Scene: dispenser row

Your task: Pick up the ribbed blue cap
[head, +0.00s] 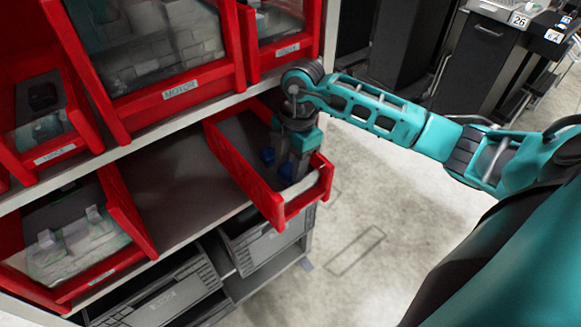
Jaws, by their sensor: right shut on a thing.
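My right gripper (294,165) points down into a red open-front bin (240,170) at the right end of the middle shelf. Its fingers are shut on a small blue cap (287,172), low in the bin and partly hidden by the fingers. Another small blue piece (268,155) lies just left of the fingers. Both are too small to make out ribs. I cannot tell whether the held cap still touches the bin floor. My left gripper is not in view.
The bin's red walls stand close around the gripper. Red bins with bagged parts (75,250) stand at the left, and a large labelled bin (160,60) is above. Grey crates (265,240) sit below. Open floor (370,215) lies to the right.

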